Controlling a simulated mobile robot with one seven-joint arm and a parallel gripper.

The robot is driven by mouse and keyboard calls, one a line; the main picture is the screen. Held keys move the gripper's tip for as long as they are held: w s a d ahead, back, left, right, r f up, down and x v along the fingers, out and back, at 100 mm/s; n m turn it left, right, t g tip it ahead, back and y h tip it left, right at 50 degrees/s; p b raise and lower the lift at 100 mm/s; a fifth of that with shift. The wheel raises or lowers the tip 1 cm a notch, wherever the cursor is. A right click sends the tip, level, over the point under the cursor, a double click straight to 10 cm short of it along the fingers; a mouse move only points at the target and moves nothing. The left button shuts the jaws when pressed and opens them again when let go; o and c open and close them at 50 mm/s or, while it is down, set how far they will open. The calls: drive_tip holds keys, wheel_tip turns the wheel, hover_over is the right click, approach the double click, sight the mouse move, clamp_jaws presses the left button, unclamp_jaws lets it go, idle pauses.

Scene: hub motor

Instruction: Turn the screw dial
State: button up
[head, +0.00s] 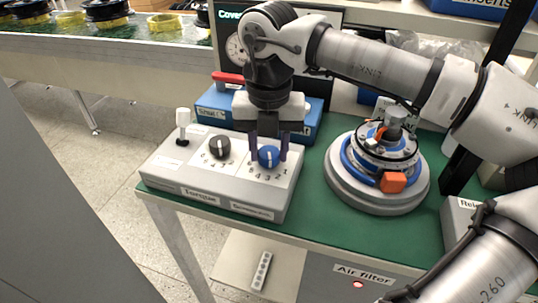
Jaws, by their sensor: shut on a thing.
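A grey control box (165,176) stands at the front left of the green-topped table. On its top are a black dial (220,147) at the left, over the label "Torque", and a blue dial (268,157) at the right, with numbers around it. The label under the blue dial is hard to read. My gripper (269,154) points down over the blue dial, with one finger on each side of it, and is shut on it. The blue dial's white pointer mark faces roughly upward in the picture.
A white toggle (183,122) rises from the box's left end. A blue box with a red handle (229,77) stands behind it. A hub motor on a round grey base (372,200) sits to the right. Green table (313,225) shows between them.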

sight(269, 151)
drive_tip(key=shift+m+b, duration=0.35)
drive_tip(key=shift+m, duration=0.55)
drive_tip(key=o, duration=1)
wheel_tip(269, 151, up, 14)
drive_tip(key=shift+f+p, duration=0.1)
drive_tip(key=shift+p, duration=0.25)
